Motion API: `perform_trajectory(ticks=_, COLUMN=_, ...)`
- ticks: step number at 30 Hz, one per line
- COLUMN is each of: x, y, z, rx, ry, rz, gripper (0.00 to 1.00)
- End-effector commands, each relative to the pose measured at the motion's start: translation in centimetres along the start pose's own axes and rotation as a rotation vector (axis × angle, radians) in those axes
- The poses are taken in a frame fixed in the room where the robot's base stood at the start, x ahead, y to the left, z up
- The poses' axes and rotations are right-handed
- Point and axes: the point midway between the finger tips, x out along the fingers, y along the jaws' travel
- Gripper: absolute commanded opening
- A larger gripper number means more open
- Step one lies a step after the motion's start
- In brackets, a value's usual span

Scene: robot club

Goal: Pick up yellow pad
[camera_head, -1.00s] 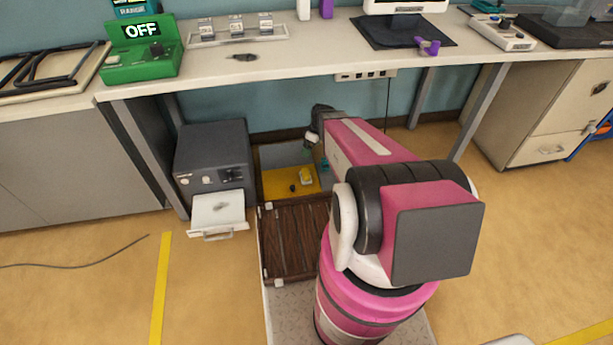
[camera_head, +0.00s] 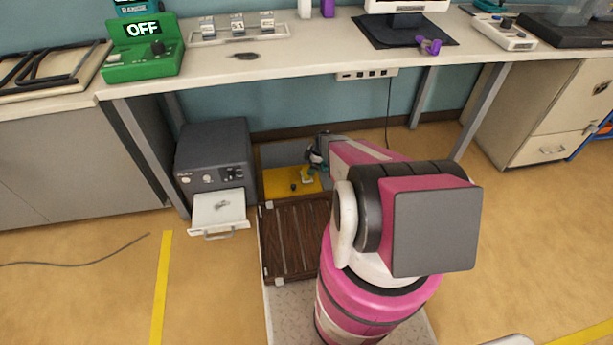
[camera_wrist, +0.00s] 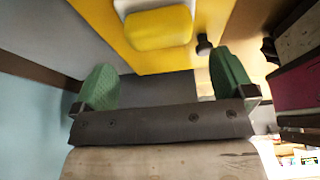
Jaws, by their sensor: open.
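The yellow pad (camera_wrist: 158,29) is a small rounded block with a pale part beside it, on a yellow surface (camera_wrist: 112,28). In the head view the pad (camera_head: 307,173) sits on the yellow floor of an open box under the bench, partly hidden by my gripper (camera_head: 316,161). In the wrist view my gripper (camera_wrist: 163,82) has its two green fingers wide apart with nothing between them. The pad lies ahead of the fingertips, in line with the gap, and apart from them.
A small black knob (camera_wrist: 204,44) stands beside the pad. The box's grey walls (camera_head: 285,153) are close around my gripper. A dark wooden slatted panel (camera_head: 296,238) lies in front. A grey machine (camera_head: 213,160) with an open drawer stands left. The bench top (camera_head: 330,62) is above.

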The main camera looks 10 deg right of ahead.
Motion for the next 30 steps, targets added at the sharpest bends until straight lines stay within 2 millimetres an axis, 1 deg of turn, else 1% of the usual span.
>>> perform_trajectory(ticks=1, x=0.5, y=0.0, z=0.0, rx=0.0, ry=0.0, rz=-0.001, gripper=1.0)
perform_trajectory(ticks=5, x=1.1, y=0.0, z=0.2, rx=0.001, ry=0.0, rz=-0.001, gripper=1.0)
perform_trajectory(ticks=7, x=1.7, y=0.1, z=0.3, rx=0.001, ry=0.0, rz=-0.001, gripper=1.0)
perform_trajectory(ticks=12, x=4.1, y=0.1, z=0.9, rx=0.001, ry=0.0, rz=-0.001, gripper=1.0)
perform_trajectory(ticks=15, x=5.3, y=0.0, z=0.8, rx=0.0, ry=0.0, rz=-0.002, gripper=1.0)
perform_trajectory(ticks=18, x=5.7, y=0.0, z=0.8, rx=0.0, ry=0.0, rz=0.0, gripper=1.0)
perform_trajectory(ticks=23, x=5.7, y=0.0, z=0.8, rx=0.001, ry=0.0, rz=0.0, gripper=1.0)
perform_trajectory(ticks=24, x=5.7, y=-0.1, z=0.8, rx=0.001, ry=0.0, rz=0.0, gripper=0.94)
perform_trajectory(ticks=26, x=5.7, y=-0.1, z=0.8, rx=0.001, ry=0.0, rz=0.0, gripper=0.74)
perform_trajectory(ticks=27, x=5.7, y=-0.1, z=0.8, rx=0.001, ry=0.0, rz=0.0, gripper=0.72)
perform_trajectory(ticks=29, x=5.7, y=-0.1, z=0.8, rx=0.001, ry=0.0, rz=0.0, gripper=0.55)
perform_trajectory(ticks=30, x=5.7, y=-0.1, z=0.8, rx=0.001, ry=0.0, rz=0.0, gripper=0.55)
